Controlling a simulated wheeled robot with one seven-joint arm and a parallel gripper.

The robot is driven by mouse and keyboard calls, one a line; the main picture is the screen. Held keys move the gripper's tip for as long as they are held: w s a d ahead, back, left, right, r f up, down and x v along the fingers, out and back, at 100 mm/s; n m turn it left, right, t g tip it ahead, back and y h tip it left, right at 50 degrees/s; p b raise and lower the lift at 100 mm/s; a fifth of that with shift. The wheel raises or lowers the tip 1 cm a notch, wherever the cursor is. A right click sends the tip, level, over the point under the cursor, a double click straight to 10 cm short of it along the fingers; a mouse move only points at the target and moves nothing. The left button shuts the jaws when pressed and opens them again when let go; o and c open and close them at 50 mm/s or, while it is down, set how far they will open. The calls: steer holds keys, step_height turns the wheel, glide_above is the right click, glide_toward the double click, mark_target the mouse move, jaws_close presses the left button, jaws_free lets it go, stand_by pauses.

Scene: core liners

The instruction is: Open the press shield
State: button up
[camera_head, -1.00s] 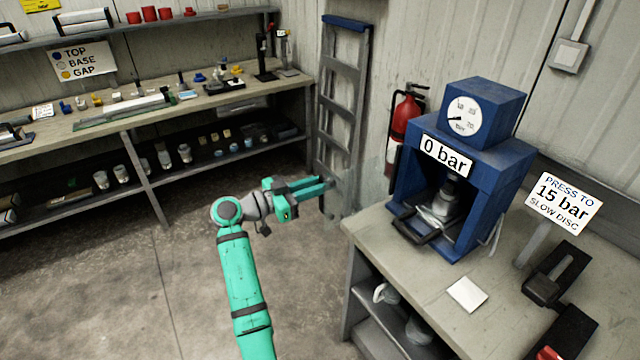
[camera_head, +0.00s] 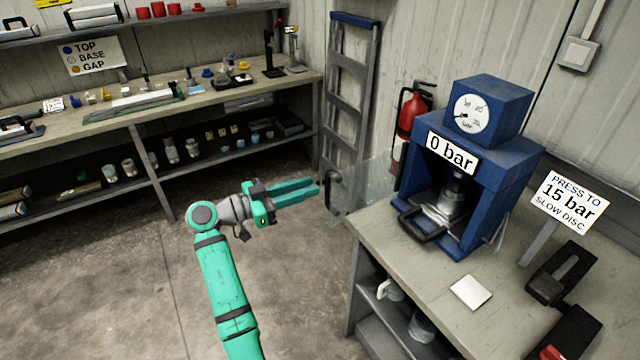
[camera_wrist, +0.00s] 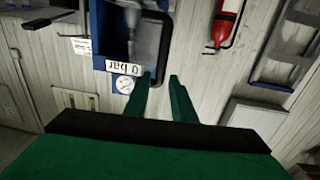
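The blue press (camera_head: 505,155) stands on the bench with its front opening uncovered. Its clear shield (camera_head: 372,178) is faint and sticks out to the left from the press's left side, swung away from the front. A dark handle (camera_head: 332,192) is at the shield's far left end.
The bench top (camera_head: 415,265) holds the press, a white card (camera_head: 471,292) and a sign (camera_head: 568,203) reading 15 bar. A fire extinguisher (camera_head: 413,112) and a ladder (camera_head: 347,100) stand behind the shield. The floor left of the bench is clear.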

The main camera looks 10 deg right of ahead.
steer(key=shift+v, duration=1.65)
steer(key=shift+w+a, duration=0.1)
steer(key=shift+w, duration=0.05)
